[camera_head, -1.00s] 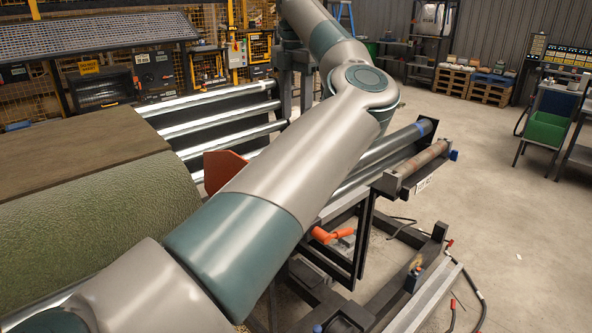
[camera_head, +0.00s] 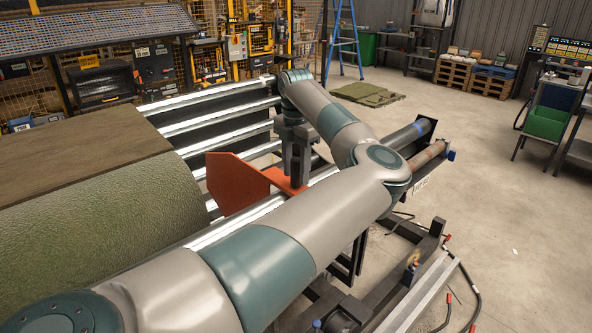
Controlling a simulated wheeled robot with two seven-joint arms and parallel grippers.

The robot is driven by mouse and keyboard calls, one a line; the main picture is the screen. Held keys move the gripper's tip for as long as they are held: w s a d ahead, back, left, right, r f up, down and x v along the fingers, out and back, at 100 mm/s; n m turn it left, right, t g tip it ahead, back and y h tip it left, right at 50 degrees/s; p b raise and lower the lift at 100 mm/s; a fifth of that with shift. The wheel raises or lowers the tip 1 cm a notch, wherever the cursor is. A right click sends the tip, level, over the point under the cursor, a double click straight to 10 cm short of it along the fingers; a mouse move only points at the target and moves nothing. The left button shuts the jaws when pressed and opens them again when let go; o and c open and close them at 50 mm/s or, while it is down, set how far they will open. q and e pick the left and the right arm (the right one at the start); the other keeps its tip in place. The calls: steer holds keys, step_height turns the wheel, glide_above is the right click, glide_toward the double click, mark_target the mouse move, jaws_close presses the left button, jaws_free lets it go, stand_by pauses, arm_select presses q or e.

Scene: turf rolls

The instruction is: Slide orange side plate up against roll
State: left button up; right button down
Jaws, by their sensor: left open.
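The orange side plate (camera_head: 236,187) stands upright on the metal rollers, just right of the end of the turf roll. Its flat foot reaches right. The large green turf roll (camera_head: 110,225) lies at the left with a brown strip over its top. The plate's left edge appears very close to the roll's end; I cannot tell whether they touch. My left gripper (camera_head: 296,181) points down at the plate's foot, right of the upright face. It is open; its fingertips are partly hidden against the foot. My right gripper is not in view.
Shiny rollers (camera_head: 215,125) run behind the plate. My left arm crosses the foreground and hides part of the machine frame. A blue ladder (camera_head: 345,40) and flat turf pieces (camera_head: 367,94) are at the back. The concrete floor at right is mostly clear.

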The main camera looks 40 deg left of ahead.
arm_select(q)
steer(key=shift+f, duration=0.9)
